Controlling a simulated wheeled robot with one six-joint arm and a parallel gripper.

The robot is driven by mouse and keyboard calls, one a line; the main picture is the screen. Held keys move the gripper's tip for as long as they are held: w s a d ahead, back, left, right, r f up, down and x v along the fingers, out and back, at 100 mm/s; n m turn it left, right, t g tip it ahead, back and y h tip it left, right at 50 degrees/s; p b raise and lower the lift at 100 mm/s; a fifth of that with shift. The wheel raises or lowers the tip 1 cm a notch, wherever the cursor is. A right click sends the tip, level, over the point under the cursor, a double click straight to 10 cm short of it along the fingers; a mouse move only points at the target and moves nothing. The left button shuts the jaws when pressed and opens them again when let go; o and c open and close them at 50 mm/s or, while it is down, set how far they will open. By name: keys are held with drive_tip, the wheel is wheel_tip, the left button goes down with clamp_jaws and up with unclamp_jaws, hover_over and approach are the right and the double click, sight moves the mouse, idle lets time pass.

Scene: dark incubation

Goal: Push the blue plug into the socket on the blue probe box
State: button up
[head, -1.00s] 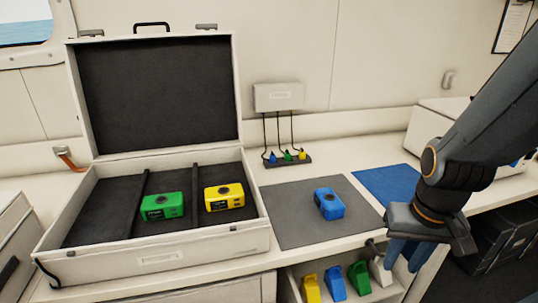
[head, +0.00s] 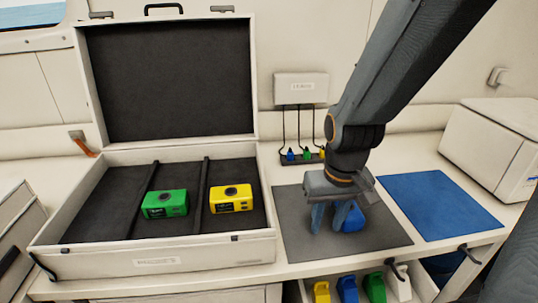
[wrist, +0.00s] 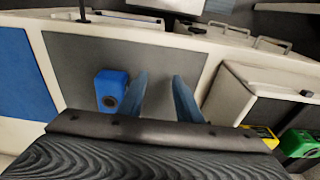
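The blue plug (head: 291,155) sits upright in a dark rack under a wall box, at the left end of a row of plugs, its cable running up. The blue probe box (head: 354,219) stands on the grey mat, partly hidden behind my fingers in the head view. In the wrist view the blue probe box (wrist: 110,91) lies just left of my fingers, outside them, with a dark round socket facing up. My gripper (head: 327,229) is over the grey mat, pointing down. In the wrist view my gripper (wrist: 158,80) is open, with only bare mat showing between the fingers.
Green (head: 307,154) and yellow (head: 322,153) plugs stand beside the blue one. An open case (head: 160,261) at left holds a green box (head: 165,204) and a yellow box (head: 232,198). A blue mat (head: 441,207) at right is empty. An open drawer below holds coloured items.

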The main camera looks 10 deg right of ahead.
drive_tip(key=shift+o, duration=1)
drive_tip(key=shift+w, duration=0.4)
drive_tip(key=w+r+n+b, duration=0.1)
drive_tip(key=w+n+b, duration=0.65)
drive_tip(key=w, duration=1.55)
wheel_tip(320, 180, up, 2)
drive_tip(key=n+g+b, duration=0.1)
drive_tip(key=n+b, duration=0.3)
drive_tip(key=n, duration=0.6)
hover_over(290, 155)
drive_tip(key=shift+w+r+m, duration=0.15)
drive_tip(key=shift+w+m, duration=0.1)
drive_tip(key=shift+w, duration=0.15)
drive_tip(key=shift+w+r, duration=0.15)
drive_tip(key=shift+w, duration=0.1)
drive_tip(key=shift+d+f+p, duration=0.1)
drive_tip(key=shift+f+p, duration=0.2)
drive_tip(key=shift+f, duration=0.95)
